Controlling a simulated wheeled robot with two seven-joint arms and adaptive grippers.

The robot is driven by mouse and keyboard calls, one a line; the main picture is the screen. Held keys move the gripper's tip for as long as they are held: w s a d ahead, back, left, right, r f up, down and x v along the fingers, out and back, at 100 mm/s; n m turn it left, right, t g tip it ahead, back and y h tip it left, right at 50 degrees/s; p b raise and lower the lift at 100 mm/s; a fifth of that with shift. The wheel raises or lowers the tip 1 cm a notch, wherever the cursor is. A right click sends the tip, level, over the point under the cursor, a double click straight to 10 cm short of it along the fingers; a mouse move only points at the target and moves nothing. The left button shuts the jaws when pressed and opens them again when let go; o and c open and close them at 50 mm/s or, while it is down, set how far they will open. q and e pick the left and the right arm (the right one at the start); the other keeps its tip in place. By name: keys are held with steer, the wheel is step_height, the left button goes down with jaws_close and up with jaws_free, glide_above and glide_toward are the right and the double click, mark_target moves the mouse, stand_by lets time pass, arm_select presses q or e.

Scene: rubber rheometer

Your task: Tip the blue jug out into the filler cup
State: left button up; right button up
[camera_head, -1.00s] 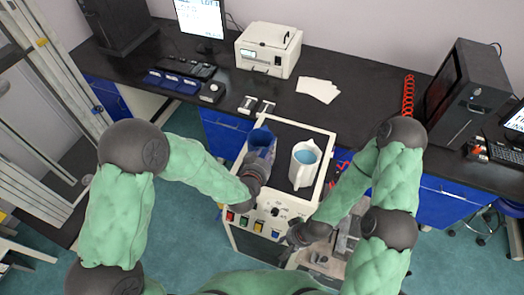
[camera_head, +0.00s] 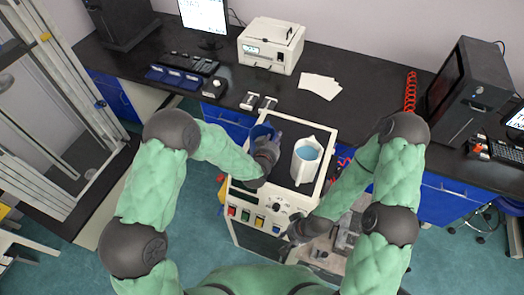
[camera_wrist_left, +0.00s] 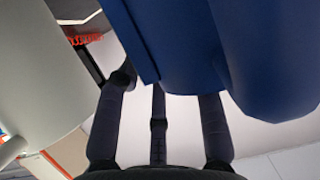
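The blue jug (camera_head: 261,130) is at the left of the dark-topped bench unit in the head view, mostly hidden behind my left gripper (camera_head: 271,147). In the left wrist view the jug (camera_wrist_left: 180,45) fills the upper middle, very close, and covers the fingertips of my left gripper (camera_wrist_left: 158,110). The fingers look spread; whether they grip the jug is unclear. A white cup (camera_head: 305,172) with blue inside, seemingly the filler cup, stands upright just right of the jug. My right gripper (camera_head: 299,233) is low at the unit's front, and its fingers are too small to read.
The white unit's front panel (camera_head: 259,208) has coloured buttons and a knob. Behind are a white instrument (camera_head: 270,45), paper sheets (camera_head: 320,86) and a keyboard (camera_head: 188,62) on the black bench. A black computer tower (camera_head: 472,85) and red coiled hose (camera_head: 410,92) are at right.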

arm_select(q)
steer(key=shift+w, duration=0.1)
jaws_close()
steer(key=shift+w+r, duration=0.15)
steer(key=shift+r, duration=0.05)
steer(key=shift+r, duration=0.15)
